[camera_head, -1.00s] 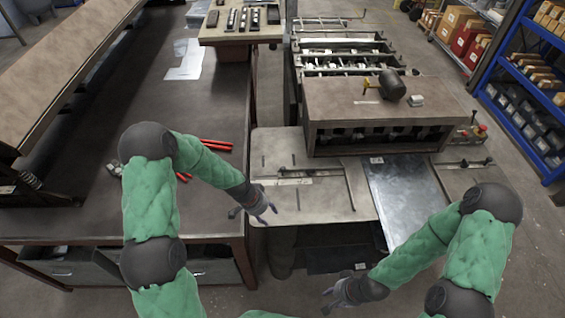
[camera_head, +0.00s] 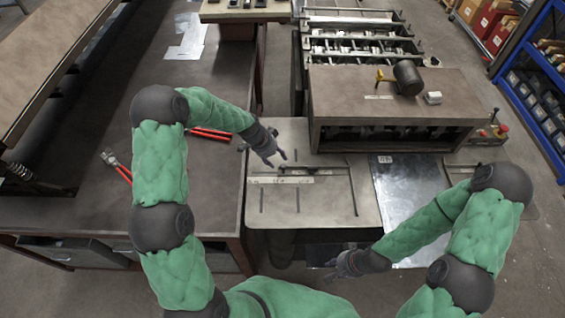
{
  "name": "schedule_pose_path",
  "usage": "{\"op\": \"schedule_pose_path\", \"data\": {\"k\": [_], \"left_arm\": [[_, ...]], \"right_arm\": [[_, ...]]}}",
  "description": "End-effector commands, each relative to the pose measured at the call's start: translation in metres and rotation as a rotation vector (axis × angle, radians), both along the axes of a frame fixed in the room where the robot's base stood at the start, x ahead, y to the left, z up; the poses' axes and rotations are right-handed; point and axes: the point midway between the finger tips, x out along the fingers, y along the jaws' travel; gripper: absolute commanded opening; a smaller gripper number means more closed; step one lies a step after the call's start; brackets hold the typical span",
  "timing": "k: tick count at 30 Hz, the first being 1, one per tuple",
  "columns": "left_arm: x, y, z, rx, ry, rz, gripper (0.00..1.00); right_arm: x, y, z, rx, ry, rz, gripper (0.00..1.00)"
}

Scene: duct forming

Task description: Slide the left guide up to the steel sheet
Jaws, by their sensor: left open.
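The steel sheet (camera_head: 408,190) lies flat on the machine's front table, its far edge at the machine housing. A thin bar that looks like the left guide (camera_head: 354,192) stands on the pale table to the left of the sheet, with a narrow gap between them. A slotted rail (camera_head: 300,171) runs left from it. My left gripper (camera_head: 277,160) is open and empty above the left part of the table, left of the guide and apart from it. My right gripper (camera_head: 330,270) appears open and empty, low in front of the table and near the sheet's front edge.
The dark workbench (camera_head: 90,125) on the left holds red-handled tools (camera_head: 210,133). A red button (camera_head: 502,128) is at the right.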

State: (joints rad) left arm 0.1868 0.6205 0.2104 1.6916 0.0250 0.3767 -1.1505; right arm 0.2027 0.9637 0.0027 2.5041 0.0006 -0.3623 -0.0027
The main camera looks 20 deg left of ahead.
Motion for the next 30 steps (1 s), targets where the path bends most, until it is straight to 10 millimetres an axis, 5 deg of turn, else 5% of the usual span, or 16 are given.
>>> {"op": "schedule_pose_path", "data": {"k": [12,27,30], "left_arm": [[0.014,-0.018,-0.055,0.000,0.002,0.001,0.50],[0.017,-0.021,-0.066,0.000,0.000,0.001,0.50],[0.017,-0.021,-0.066,0.000,0.000,0.001,0.21]], "right_arm": [[0.001,0.000,0.005,0.000,-0.001,0.000,0.31],[0.001,0.000,0.006,0.000,-0.001,0.000,0.31],[0.001,0.000,0.006,0.000,-0.001,0.000,0.31]]}}
